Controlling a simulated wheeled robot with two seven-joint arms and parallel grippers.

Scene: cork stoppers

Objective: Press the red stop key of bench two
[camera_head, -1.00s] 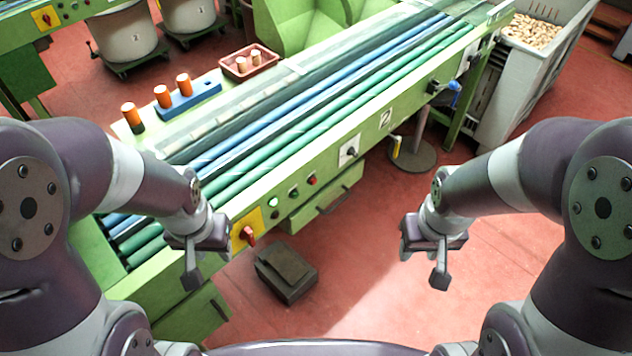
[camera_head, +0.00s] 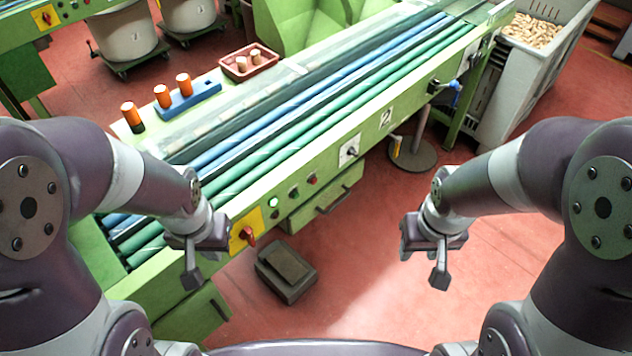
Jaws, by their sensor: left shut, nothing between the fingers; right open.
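Bench two is the green machine with blue and green rollers, marked by a "2" plate (camera_head: 386,117) on its front panel. The small red stop key (camera_head: 312,180) sits on that panel, in a row with a green lit button (camera_head: 273,202) and another small button (camera_head: 294,190). A red rotary switch (camera_head: 249,236) on a yellow plate is lower left along the panel. My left gripper (camera_head: 191,277) is shut and empty, left of the rotary switch and apart from the key. My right gripper (camera_head: 424,258) is open and empty over the floor, right of the key.
A dark foot pedal or step (camera_head: 286,271) stands on the red floor below the panel. A drawer (camera_head: 322,205) is under the keys. A blue rack (camera_head: 190,98) with orange-topped pieces and a red tray (camera_head: 248,66) lie beyond the rollers. A grey bin (camera_head: 520,85) holds corks.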

